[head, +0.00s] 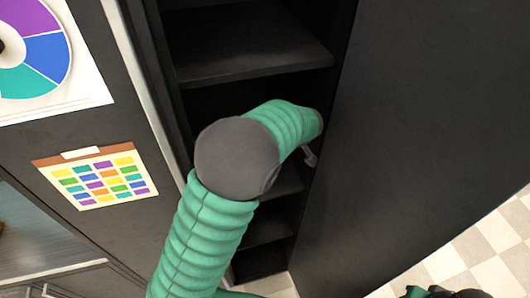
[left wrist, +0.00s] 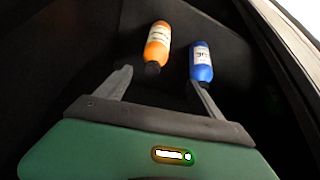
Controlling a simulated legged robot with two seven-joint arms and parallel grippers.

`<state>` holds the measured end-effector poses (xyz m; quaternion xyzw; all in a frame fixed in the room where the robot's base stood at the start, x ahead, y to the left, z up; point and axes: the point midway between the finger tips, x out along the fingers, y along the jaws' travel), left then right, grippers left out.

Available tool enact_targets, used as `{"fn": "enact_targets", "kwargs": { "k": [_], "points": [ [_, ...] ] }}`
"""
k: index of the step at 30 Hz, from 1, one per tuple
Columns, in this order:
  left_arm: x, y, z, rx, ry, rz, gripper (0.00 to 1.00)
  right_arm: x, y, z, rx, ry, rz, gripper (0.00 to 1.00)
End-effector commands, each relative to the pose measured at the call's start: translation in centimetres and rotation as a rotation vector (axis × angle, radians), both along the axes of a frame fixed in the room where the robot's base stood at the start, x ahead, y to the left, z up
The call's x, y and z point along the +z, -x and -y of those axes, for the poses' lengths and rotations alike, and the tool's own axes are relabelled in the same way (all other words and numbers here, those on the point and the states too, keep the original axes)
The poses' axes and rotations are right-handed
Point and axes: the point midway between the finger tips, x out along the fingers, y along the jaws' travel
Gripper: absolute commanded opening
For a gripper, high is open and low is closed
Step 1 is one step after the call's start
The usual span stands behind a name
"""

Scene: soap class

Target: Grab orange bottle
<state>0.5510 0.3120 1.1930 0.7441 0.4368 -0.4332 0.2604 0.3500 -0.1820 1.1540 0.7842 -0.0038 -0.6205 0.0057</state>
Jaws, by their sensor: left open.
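The orange bottle (left wrist: 158,45) has a white label and a dark cap, and lies on a dark shelf surface in the left wrist view, its cap toward my gripper. My left gripper (left wrist: 159,76) is open, with its fingers spread and the bottle's cap just beyond the gap between them. Nothing is between the fingers. In the head view my left arm reaches into the black cabinet (head: 250,50); only a small grey part of that gripper (head: 311,156) shows, and the bottle is hidden. Dark and green parts, possibly of my right gripper (head: 440,292), show at the bottom edge.
A blue bottle (left wrist: 201,65) with a white label lies right of the orange one, close to the right finger. Cabinet side walls and shelves enclose my left arm. A large black panel (head: 430,110) stands to the right. A clipboard (head: 97,178) hangs at the left.

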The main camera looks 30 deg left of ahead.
Motion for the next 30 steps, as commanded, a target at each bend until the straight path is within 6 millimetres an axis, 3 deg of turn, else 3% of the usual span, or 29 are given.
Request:
{"fn": "enact_targets", "kwargs": {
  "k": [12,17,22,25,30],
  "points": [
    [-8.5,-2.3,-3.6,-0.006,-0.002,-0.005,0.77,2.8,0.0,0.0,-0.002,0.0,0.0,0.34],
    [-9.9,-2.6,-4.7,-0.006,0.002,-0.004,0.77,3.5,0.0,0.0,-0.001,0.0,0.0,0.34],
    [-12.1,-3.3,-6.1,-0.005,0.006,-0.006,0.77,6.0,0.0,-0.1,-0.001,0.0,0.0,0.34],
    [-13.6,-3.8,-6.5,-0.006,0.003,-0.005,0.77,6.3,0.0,-0.1,-0.001,0.0,0.0,0.34],
    [-14.2,-4.0,-6.2,-0.007,0.0,-0.002,0.77,6.1,0.0,-0.1,-0.001,0.0,0.0,0.34]
  ]
}}
